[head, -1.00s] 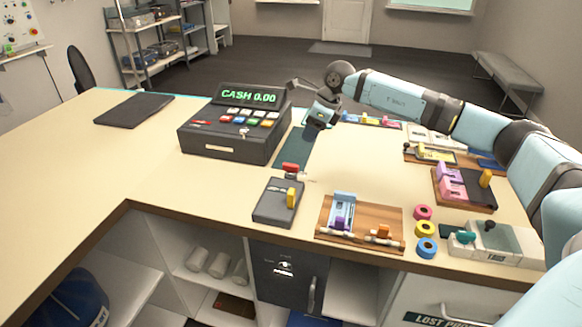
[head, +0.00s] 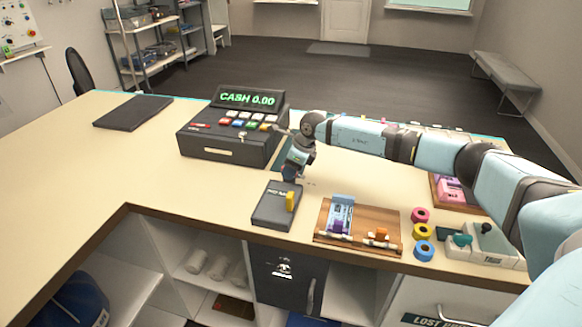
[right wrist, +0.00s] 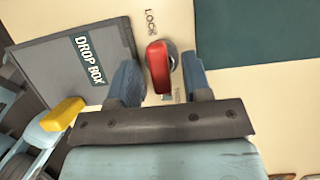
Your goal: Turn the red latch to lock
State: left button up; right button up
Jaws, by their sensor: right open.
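The red latch (right wrist: 158,66) shows in the right wrist view, on the cream counter between the two blue fingers of my right gripper (right wrist: 162,80). The gripper is open, with a finger on each side of the latch; whether either finger touches it I cannot tell. The printed word LOCK (right wrist: 151,22) is just beyond the latch's far end. More lettering on its near side is mostly hidden by the gripper. In the head view my right gripper (head: 290,174) points down behind the drop box and hides the latch. My left gripper is not in view.
The grey drop box (head: 270,212) with a yellow handle (head: 290,201) stands close to the gripper. The cash register (head: 225,145) is behind it to the left. A wooden board (head: 384,216) with a blue-purple device lies to the right. The counter's left side is mostly free.

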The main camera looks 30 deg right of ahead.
jog(key=shift+c, duration=0.3)
grip_shut()
